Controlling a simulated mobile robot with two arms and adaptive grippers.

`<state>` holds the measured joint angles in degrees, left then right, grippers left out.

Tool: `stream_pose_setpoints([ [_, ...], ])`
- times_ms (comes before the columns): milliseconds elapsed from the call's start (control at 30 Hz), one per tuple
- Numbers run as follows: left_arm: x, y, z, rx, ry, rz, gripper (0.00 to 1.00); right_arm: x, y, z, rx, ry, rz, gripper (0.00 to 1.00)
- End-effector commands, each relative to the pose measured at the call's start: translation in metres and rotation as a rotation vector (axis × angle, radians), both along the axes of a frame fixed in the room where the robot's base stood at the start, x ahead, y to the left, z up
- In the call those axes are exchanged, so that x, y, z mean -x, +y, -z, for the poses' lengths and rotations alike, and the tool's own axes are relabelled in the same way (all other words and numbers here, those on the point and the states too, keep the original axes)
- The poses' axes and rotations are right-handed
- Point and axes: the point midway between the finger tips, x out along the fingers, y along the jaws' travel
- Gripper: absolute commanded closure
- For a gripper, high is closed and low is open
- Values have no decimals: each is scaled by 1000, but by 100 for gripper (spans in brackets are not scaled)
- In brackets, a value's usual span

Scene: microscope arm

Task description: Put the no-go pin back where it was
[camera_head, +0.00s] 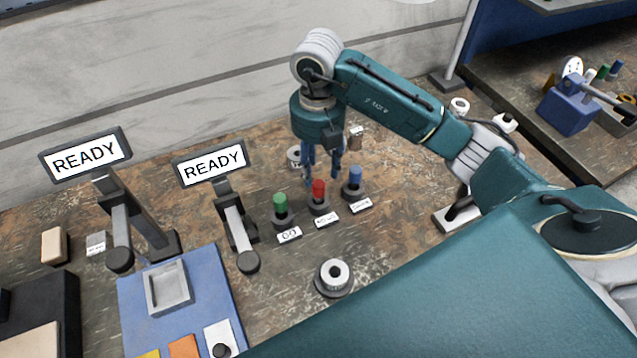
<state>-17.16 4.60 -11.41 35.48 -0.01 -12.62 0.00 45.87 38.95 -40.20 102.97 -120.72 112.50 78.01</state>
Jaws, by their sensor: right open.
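The red pin (319,189) stands upright in a dark round holder in the middle of a row of three. A white label (326,220) lies in front of it, too small to read surely; I take this as the no-go pin. The green pin (280,203) stands to its left behind a label reading GO, and the blue pin (355,177) to its right. My right gripper (321,173) points down, open, with its fingertips at or just behind the top of the red pin. I cannot tell whether they touch it. My left gripper is not in view.
Two stands with READY displays (92,155) (211,165) are at the left, near a blue mat (205,288). A pale ring (335,273) sits on a dark base in front of the pins. Another ring (294,156) lies behind my right gripper. A blue vise (567,108) is at the far right.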

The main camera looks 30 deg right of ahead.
Motion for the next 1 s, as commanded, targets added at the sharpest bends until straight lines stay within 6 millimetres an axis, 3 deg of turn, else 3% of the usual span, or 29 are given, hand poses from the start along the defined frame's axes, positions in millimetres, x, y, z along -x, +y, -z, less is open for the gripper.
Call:
stream_pose_setpoints([
  [167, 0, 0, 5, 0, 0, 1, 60, -1, -1, -34, 3, -4, -1, 57],
  [300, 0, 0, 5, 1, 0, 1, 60, 0, -1, -45, 3, -2, 0, 57],
  [1000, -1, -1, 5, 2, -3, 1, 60, 0, 0, -48, 0, 1, 0, 57],
])
